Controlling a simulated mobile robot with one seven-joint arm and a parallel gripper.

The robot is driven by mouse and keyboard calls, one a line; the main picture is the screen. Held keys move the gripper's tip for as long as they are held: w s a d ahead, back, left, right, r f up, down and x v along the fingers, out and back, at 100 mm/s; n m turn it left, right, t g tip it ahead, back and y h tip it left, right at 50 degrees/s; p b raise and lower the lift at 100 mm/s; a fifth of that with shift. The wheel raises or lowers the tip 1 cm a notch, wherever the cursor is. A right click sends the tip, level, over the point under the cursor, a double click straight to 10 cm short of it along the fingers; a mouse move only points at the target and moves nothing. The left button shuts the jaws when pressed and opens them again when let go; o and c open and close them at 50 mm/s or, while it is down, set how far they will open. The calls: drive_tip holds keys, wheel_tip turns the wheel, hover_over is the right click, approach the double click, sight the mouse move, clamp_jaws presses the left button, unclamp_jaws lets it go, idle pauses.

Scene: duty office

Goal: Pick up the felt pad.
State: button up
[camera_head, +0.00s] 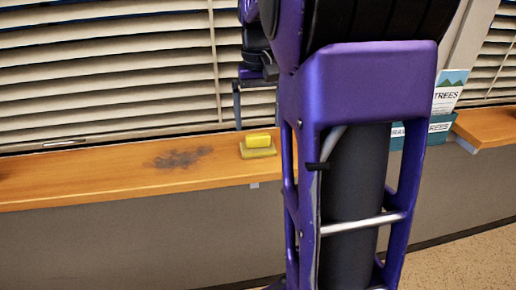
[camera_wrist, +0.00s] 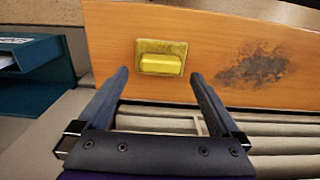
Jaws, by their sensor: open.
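A flat olive-yellow square (camera_head: 258,154) lies on the wooden ledge, with a bright yellow block (camera_head: 258,140) on top of it. I cannot tell for certain which of the two is the felt pad. In the wrist view, the square (camera_wrist: 150,46) and the block (camera_wrist: 161,64) are seen from above, beyond and between my fingertips. My gripper (camera_wrist: 158,73) is open and empty, its two fingers spread wider than the block. In the head view it is near the blinds above the ledge, partly hidden by my arm.
The wooden ledge (camera_head: 80,178) runs along the window blinds (camera_head: 110,70). A dark smudge (camera_head: 180,158) marks it left of the yellow pieces. A teal box with leaflets (camera_head: 438,130) stands at the right, by a break in the ledge. The ledge left of the smudge is clear.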

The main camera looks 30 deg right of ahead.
sight(258, 135)
wheel_tip(258, 135, down, 5)
drive_tip(key=shift+f+b, duration=0.15)
drive_tip(key=shift+b, duration=0.45)
drive_tip(key=c, duration=1.3)
wheel_tip(258, 135, up, 10)
drive_tip(key=shift+r+p, duration=0.1)
drive_tip(key=shift+p, duration=1)
